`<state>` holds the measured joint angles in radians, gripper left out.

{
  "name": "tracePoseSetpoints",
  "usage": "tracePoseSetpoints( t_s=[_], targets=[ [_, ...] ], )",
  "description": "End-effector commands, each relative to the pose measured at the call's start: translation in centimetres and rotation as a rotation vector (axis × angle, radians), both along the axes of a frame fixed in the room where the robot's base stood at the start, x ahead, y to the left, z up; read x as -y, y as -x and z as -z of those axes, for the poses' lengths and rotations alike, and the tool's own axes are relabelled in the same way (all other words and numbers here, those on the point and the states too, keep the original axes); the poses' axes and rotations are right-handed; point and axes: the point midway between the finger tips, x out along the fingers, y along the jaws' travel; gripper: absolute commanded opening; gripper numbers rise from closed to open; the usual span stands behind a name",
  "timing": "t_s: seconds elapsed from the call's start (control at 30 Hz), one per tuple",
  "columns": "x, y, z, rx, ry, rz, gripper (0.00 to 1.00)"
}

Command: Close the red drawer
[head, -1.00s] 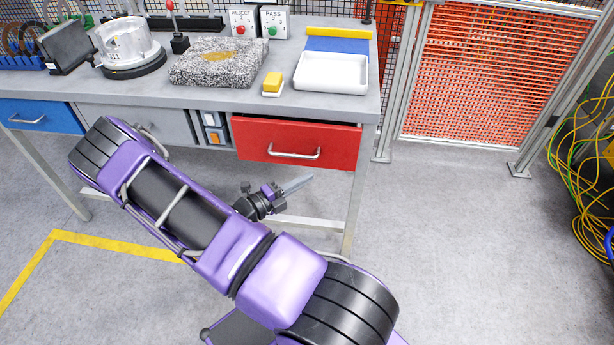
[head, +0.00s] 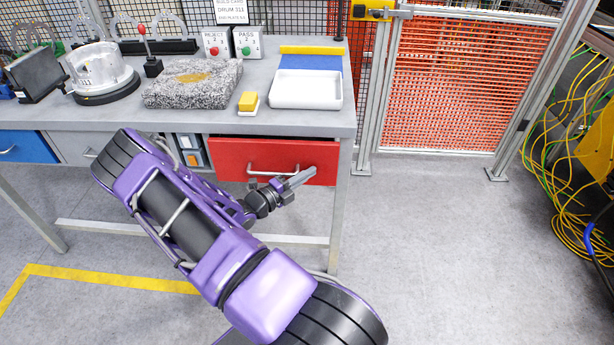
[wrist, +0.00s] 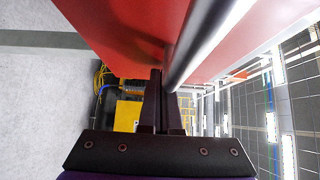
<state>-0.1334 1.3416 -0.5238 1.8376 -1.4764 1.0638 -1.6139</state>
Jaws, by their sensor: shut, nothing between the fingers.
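The red drawer (head: 230,160) is under the right end of the grey workbench, with a silver bar handle (head: 262,173) across its front. How far it stands out from the bench is hard to tell. My gripper (head: 306,177) is shut and empty, in front of the lower right part of the drawer face, by the handle's right end. In the wrist view, the shut fingers (wrist: 160,78) point along the red face (wrist: 115,25), right beside the handle bar (wrist: 203,38). I cannot tell whether they touch the bar or the face.
The workbench (head: 215,118) carries a white tray (head: 306,89), a yellow block (head: 248,101) and a granite slab (head: 190,92). A bench leg (head: 338,220) stands just right of the drawer. A fence (head: 450,90) is behind right.

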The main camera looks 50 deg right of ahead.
Motion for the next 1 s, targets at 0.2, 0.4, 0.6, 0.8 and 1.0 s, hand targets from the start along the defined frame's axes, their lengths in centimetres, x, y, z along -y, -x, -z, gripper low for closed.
tracePoseSetpoints(
  t_s=[0.2, 0.4, 0.6, 0.8, 1.0],
  targets=[
    [1.4, -1.1, 0.2, 0.003, 0.001, 0.002, 0.0],
    [3.8, -3.1, 0.2, 0.003, 0.001, 0.001, 0.0],
    [4.1, -3.5, -0.1, 0.001, 0.001, -0.002, 0.0],
    [4.2, -3.7, -0.2, 0.003, 0.002, -0.005, 0.0],
    [3.3, -2.9, -0.4, 0.001, 0.002, -0.001, 0.0]
  ],
)
